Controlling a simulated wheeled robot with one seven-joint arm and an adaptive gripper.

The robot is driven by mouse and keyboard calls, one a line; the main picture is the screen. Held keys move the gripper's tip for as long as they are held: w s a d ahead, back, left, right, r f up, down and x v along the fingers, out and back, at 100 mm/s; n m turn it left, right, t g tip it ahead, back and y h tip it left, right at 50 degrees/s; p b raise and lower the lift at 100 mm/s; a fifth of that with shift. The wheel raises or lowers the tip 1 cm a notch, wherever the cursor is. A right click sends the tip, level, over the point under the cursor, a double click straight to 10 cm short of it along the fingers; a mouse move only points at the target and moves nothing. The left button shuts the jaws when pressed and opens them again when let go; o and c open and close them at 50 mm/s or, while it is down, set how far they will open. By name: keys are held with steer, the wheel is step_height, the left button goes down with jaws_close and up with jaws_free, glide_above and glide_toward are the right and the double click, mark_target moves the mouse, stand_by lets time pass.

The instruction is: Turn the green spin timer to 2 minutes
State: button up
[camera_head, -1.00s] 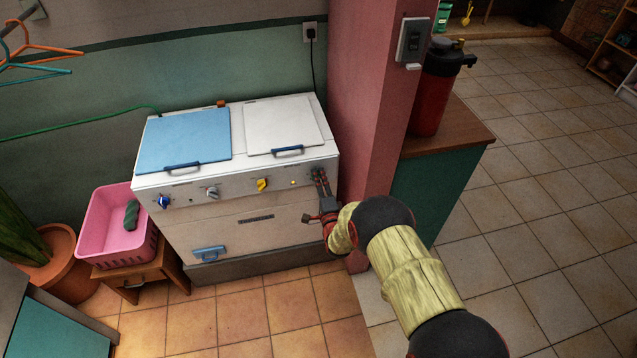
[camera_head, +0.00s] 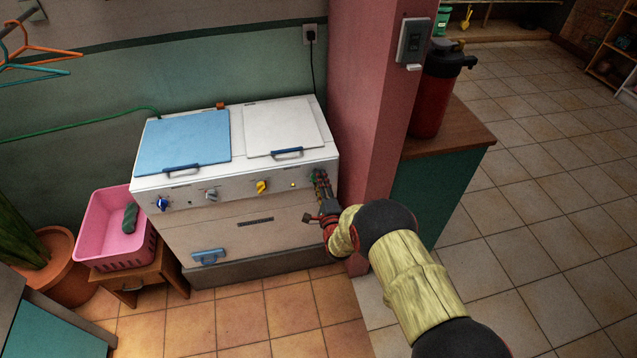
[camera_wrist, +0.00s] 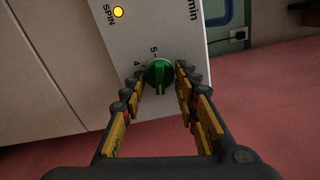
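The green spin timer (camera_wrist: 159,74) is a round knob with a raised grip ridge, seen from close up in the wrist view. The numbers 4 and 5 show on the panel beside it; the other marks are hidden or out of frame. My gripper (camera_wrist: 160,80) is open around the knob, one fingertip close on each side. I cannot tell whether either fingertip touches it. In the head view my gripper (camera_head: 321,187) is at the right end of the washing machine's control panel (camera_head: 235,186) and mostly covers the timer.
A yellow SPIN light (camera_wrist: 118,11) is on the panel. Blue (camera_head: 163,204), grey (camera_head: 211,195) and yellow (camera_head: 262,187) knobs sit further left. A pink pillar (camera_head: 365,100) stands close to the machine's right side. Tiled floor lies clear in front.

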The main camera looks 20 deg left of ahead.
steer(key=o, duration=0.4)
steer(key=shift+c, duration=0.2)
steer(key=shift+s, duration=0.15)
steer(key=v, duration=1.1)
steer(key=shift+s+d, duration=0.3)
steer(key=shift+f, duration=0.1)
